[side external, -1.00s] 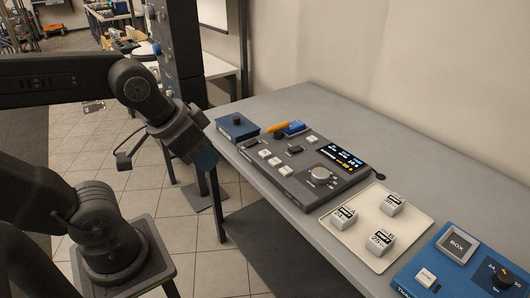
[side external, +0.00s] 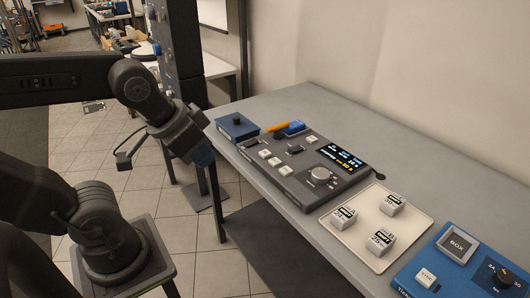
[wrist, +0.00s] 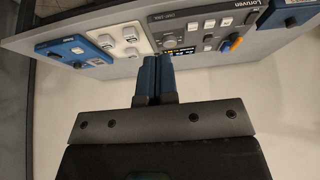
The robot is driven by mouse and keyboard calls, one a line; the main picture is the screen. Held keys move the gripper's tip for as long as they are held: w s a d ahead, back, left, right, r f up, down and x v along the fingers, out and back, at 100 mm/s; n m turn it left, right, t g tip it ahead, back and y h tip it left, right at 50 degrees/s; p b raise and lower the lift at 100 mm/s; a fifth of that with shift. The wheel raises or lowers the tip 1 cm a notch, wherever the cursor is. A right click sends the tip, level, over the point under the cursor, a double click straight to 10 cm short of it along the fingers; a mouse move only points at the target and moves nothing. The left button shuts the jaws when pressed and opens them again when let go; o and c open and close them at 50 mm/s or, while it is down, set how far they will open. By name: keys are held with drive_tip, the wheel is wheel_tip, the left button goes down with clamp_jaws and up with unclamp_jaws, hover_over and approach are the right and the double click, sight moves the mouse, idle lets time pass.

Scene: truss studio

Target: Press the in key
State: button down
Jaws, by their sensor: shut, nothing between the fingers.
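The dark grey console (side external: 303,161) lies on the bench, with several white keys (side external: 275,161), dark keys, a round silver dial (side external: 320,174) and a lit display (side external: 341,158). The key labels are too small to read, so I cannot tell which is the in key. My gripper (side external: 203,157) is shut and empty, in the air just off the bench's near-left edge, left of the console and touching nothing. In the wrist view its blue fingers (wrist: 157,76) are together, and the console (wrist: 174,33) shows beyond them, partly hidden behind them.
A blue box with a dark knob (side external: 237,127) stands left of the console. A cream tray (side external: 415,224) with three labelled white cubes is to the right, then a blue panel (side external: 440,284) with a BOX key.

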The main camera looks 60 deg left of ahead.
idle(0.4)
drive_tip(key=w+n+h, duration=0.3)
drive_tip(key=w+n, duration=0.2)
drive_tip(key=w, duration=0.3)
drive_tip(key=n+t, duration=0.3)
drive_tip(key=n, duration=1.4)
hover_over(264, 154)
wheel_tip(264, 154, down, 9)
drive_tip(key=shift+w+r+h, duration=0.15)
drive_tip(key=shift+r+h, duration=0.05)
drive_tip(key=shift+h, duration=0.2)
drive_tip(key=shift+f, duration=0.1)
drive_tip(key=shift+f, duration=4.3)
drive_tip(key=shift+f, duration=0.15)
drive_tip(key=shift+f, duration=0.25)
